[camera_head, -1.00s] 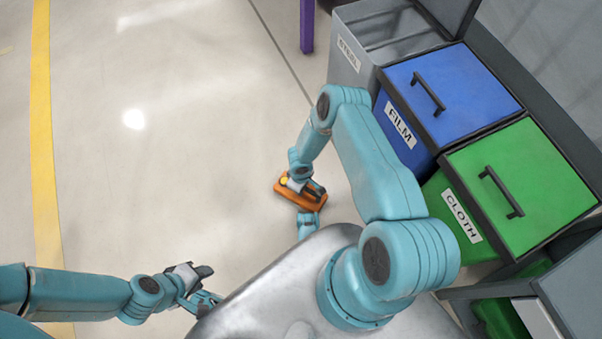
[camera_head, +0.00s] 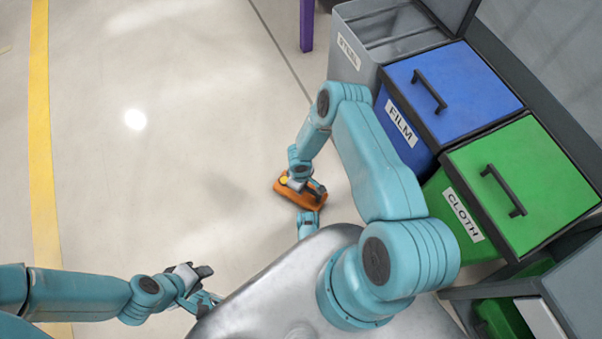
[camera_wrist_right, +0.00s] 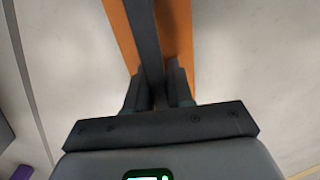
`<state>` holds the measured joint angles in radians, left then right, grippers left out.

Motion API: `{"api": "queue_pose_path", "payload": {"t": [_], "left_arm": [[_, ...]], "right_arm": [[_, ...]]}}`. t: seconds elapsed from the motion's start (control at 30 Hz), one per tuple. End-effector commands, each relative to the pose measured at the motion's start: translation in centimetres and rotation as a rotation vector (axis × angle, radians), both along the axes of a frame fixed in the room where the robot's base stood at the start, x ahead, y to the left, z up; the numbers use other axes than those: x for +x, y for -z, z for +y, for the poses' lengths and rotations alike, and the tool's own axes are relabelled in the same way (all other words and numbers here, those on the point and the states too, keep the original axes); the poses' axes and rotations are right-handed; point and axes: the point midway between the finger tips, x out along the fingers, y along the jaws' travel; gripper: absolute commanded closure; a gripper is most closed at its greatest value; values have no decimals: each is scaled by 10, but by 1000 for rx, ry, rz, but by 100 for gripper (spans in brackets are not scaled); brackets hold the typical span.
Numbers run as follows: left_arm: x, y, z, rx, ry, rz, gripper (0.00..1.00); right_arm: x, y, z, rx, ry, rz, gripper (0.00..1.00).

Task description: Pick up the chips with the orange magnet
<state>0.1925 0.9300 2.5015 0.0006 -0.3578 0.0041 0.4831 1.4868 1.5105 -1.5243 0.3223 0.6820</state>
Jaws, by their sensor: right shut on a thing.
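The orange magnet (camera_head: 312,199) is a flat orange bar with a dark handle. My left gripper (camera_head: 204,271) is at the lower left, far from the magnet. Its finger gap is too small to make out. No chips can be made out in either view.
A grey bin (camera_head: 350,65) labelled STEEL, a blue FILM bin (camera_head: 455,85) and a green CLOTH bin (camera_head: 525,180) stand in a row at the right. A purple post (camera_head: 307,25) is at the top. The floor (camera_head: 160,170) at the left is clear, with a yellow line (camera_head: 41,150).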

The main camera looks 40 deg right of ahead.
Motion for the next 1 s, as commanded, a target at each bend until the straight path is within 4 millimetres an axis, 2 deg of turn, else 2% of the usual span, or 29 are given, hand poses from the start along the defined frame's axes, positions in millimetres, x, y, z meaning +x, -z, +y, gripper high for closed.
{"api": "queue_pose_path", "payload": {"t": [1.0], "left_arm": [[0, 6, 0, 0, 0, 0, 62]], "right_arm": [[-4, 3, 2, 6, -1, 14, 100]]}}
